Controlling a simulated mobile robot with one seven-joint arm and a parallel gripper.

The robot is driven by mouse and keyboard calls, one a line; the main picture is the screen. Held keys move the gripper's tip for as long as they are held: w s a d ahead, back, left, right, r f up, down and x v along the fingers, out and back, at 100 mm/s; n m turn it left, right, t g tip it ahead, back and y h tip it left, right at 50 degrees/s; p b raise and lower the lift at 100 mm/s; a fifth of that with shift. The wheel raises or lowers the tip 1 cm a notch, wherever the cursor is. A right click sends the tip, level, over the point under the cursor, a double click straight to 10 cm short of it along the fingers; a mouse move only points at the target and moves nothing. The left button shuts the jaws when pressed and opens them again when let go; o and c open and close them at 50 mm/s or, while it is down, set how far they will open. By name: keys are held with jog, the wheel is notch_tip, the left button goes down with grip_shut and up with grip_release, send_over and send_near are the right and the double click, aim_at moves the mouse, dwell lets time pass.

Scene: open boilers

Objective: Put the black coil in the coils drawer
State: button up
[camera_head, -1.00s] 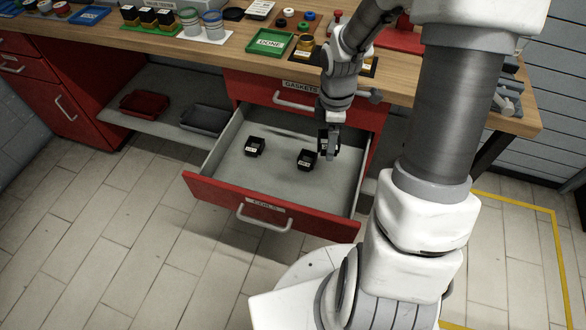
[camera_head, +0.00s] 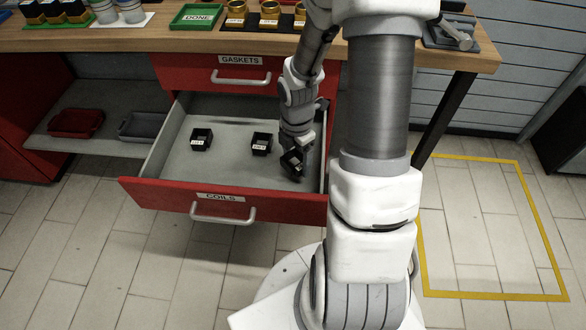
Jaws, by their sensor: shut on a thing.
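The coils drawer (camera_head: 180,190) is pulled out, with a red front labelled COILS and a grey inside. Two small black coils with white labels stand in it: a left one (camera_head: 201,139) and a middle one (camera_head: 261,144). My gripper (camera_head: 292,165) is inside the drawer's outline, near its right wall and to the right of the middle coil. It is shut on a black coil (camera_head: 293,159), which is largely hidden by the fingers and wrist. I cannot tell whether the held coil touches the drawer floor.
The closed gaskets drawer (camera_head: 190,72) is above. The wooden worktop (camera_head: 120,40) carries a green DONE tray (camera_head: 197,27) and several gold-coloured parts. A red bin (camera_head: 75,123) and a grey bin (camera_head: 138,127) sit on a low shelf at left. The drawer's front middle is clear.

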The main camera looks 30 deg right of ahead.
aim_at(296, 168)
jog(key=shift+f+b, duration=0.7)
jog(key=shift+f, duration=1.05)
jog(key=shift+f, duration=0.1)
jog(key=o, duration=1.3)
notch_tip(296, 168, up, 12)
jog(key=p, duration=0.6)
